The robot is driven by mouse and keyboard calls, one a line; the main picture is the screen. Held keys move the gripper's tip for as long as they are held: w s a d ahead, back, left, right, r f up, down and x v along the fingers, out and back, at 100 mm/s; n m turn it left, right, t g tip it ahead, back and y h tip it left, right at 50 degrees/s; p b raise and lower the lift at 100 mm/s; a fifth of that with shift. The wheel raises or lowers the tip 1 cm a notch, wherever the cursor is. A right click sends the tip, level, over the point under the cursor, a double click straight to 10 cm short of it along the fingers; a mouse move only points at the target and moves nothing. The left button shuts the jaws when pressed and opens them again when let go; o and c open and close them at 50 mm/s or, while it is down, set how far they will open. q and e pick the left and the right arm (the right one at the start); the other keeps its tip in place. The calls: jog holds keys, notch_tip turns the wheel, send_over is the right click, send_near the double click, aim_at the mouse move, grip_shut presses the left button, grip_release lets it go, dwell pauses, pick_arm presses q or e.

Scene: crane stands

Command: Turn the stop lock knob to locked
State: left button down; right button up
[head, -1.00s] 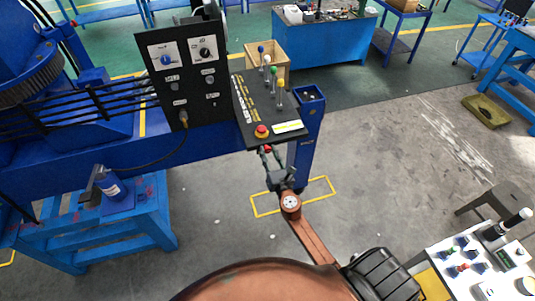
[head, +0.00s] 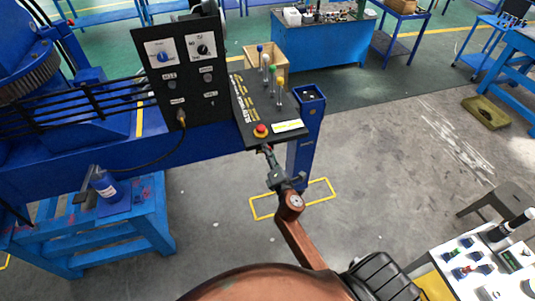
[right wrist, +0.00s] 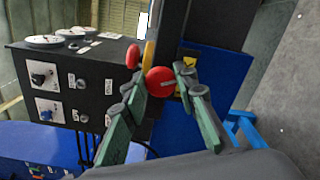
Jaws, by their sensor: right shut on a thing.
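The stop lock knob is a round red knob (right wrist: 160,82) with a pale line across it, in the right wrist view. The line lies nearly level in that picture, rising slightly to the right. My right gripper (right wrist: 161,80) has its fingers on either side of the knob, shut on it. In the head view, my right gripper (head: 267,154) reaches up to the front edge of the sloped black console (head: 243,104) and hides the knob. The lock's position labels cannot be read. My left gripper is not in view.
A red stop button (head: 261,131) on a yellow base sits on the console just above the gripper, with several coloured levers (head: 272,76) behind. A black dial panel (head: 184,72) stands at left. A blue post (head: 305,140) stands right of the gripper.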

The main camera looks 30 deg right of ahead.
jog(key=m, duration=0.4)
jog(key=shift+f+m, duration=0.1)
jog(key=shift+m, duration=0.6)
jog(key=o, duration=1.2)
jog(key=shift+c, duration=0.2)
jog(key=shift+s, duration=0.1)
jog(key=v, duration=1.1)
jog(key=shift+s, duration=0.4)
